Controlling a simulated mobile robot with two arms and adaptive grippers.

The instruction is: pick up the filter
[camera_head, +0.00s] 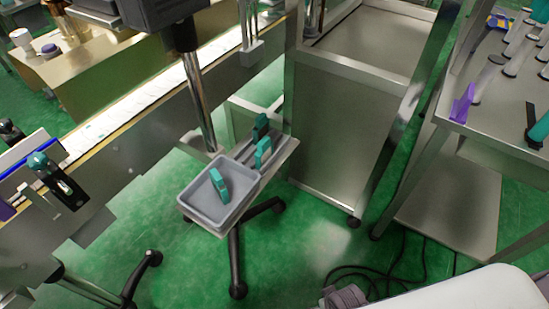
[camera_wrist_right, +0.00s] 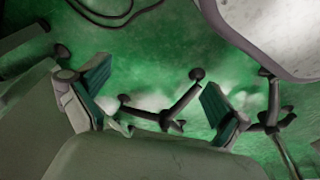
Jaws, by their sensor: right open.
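No part can be clearly identified as the filter. A small teal piece (camera_head: 219,185) stands tilted inside the grey tray (camera_head: 190,208) in the head view. Two more upright teal pieces, one nearer (camera_head: 263,152) and one farther (camera_head: 260,128), stand on the rack just behind the tray. My right gripper (camera_wrist_right: 152,88) is open and empty in the right wrist view, its two teal-padded fingers apart over the green floor. It is away from the tray and the teal pieces. My left gripper is not in view.
The tray sits on a wheeled stand with dark legs (camera_head: 236,260). A long conveyor (camera_head: 150,105) runs behind it at left. A metal cabinet (camera_head: 335,130) stands right of it. A table (camera_head: 458,128) with tubes is at far right. Dark cables (camera_head: 375,275) lie on the floor.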

